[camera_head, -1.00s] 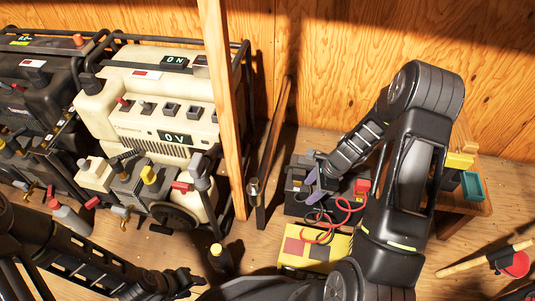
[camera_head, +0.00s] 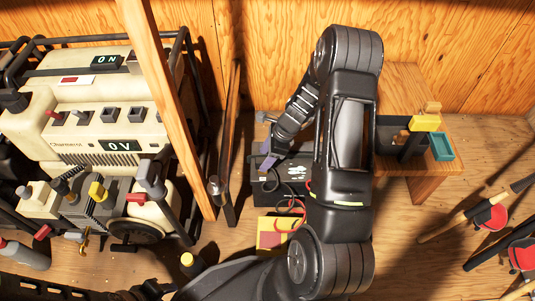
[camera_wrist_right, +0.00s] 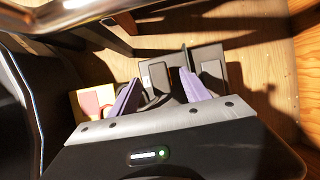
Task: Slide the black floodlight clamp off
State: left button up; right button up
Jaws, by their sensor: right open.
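The black battery box (camera_head: 262,192) stands on the floor beside the wooden table, partly behind my right arm. My right gripper (camera_head: 270,157) is over its top, with purple fingers pointing down. In the right wrist view the fingers (camera_wrist_right: 159,84) are apart, with dark blocky parts between and beyond them. I cannot tell for sure which dark part is the black floodlight clamp, or whether a finger touches it. Black and red cables (camera_head: 289,206) loop down the battery's front. My left gripper (camera_head: 150,291) is a dark shape at the bottom edge, its fingers unclear.
A cream generator (camera_head: 98,116) with hoses and fittings stands at left. A wooden post (camera_head: 165,100) rises between it and the battery. A yellow box (camera_head: 270,232) sits before the battery. A wooden table (camera_head: 440,165) and long-handled tools (camera_head: 470,220) are at right.

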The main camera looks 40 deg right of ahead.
aim_at(259, 165)
jog(key=b+x, duration=0.2)
jog(key=x, duration=0.3)
jog(key=shift+f, duration=0.25)
jog(key=shift+c, duration=0.3)
grip_shut()
